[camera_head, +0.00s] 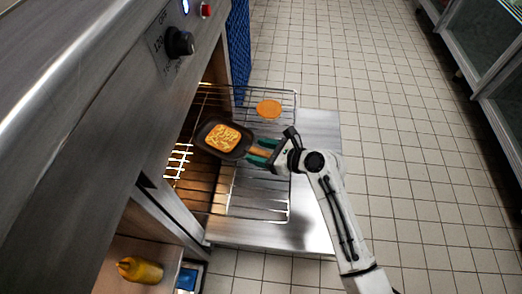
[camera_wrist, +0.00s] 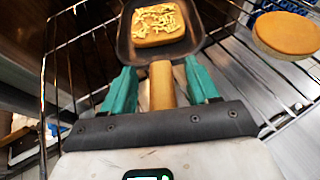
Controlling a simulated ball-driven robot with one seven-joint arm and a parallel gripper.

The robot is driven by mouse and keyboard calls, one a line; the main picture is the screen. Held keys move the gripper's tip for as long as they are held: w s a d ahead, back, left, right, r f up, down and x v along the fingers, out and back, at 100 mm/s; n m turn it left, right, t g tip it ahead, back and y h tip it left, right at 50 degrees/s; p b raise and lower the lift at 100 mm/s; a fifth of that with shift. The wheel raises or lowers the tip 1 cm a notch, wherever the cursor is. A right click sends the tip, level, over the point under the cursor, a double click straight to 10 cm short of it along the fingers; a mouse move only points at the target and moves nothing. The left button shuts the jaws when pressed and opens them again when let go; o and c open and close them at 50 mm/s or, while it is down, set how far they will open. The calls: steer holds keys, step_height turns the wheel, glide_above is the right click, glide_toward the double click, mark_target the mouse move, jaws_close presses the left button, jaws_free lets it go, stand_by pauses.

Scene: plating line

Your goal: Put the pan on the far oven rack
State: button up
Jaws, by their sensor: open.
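The dark square pan (camera_head: 207,148) holds a piece of food with shredded topping (camera_head: 222,138). The pan is over the pulled-out wire oven rack (camera_head: 262,212), partly inside the oven opening; I cannot tell exactly how it rests. In the wrist view the pan (camera_wrist: 196,40) lies ahead, with its wooden handle (camera_wrist: 162,86) pointing back at me. My gripper (camera_head: 262,150) is open, its green fingers on both sides of the handle. In the wrist view my gripper (camera_wrist: 160,84) shows gaps between fingers and handle.
A round orange-brown disc (camera_head: 268,109) lies on the far part of the rack. The open oven door (camera_head: 318,125) is below the rack. A yellow bottle (camera_head: 140,270) lies on a lower shelf at front left. Tiled floor is clear to the right.

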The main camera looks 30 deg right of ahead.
steer(key=shift+r, duration=0.1)
steer(key=p+v, duration=0.5)
steer(key=v, duration=0.7)
steer(key=s+a+f+n+g+h, duration=0.1)
steer(key=s+a+f+n+g, duration=0.15)
steer(key=s+n, duration=0.35)
steer(key=s+a+f+n+g+h, duration=0.1)
steer(key=s+n+g, duration=0.25)
steer(key=n, duration=0.55)
steer(key=s+d+r+n+g+h, duration=0.1)
steer(key=s+n+g+h, duration=0.1)
steer(key=s+n, duration=0.3)
steer(key=s+d+r+n+g+h, duration=0.1)
steer(key=s+d+n+g+h, duration=0.1)
steer(key=s+n, duration=0.4)
steer(key=n+h, duration=0.1)
steer(key=n, duration=0.2)
steer(key=shift+d+r+g, duration=0.25)
steer(key=shift+d+g, duration=0.05)
steer(key=shift+s, duration=0.1)
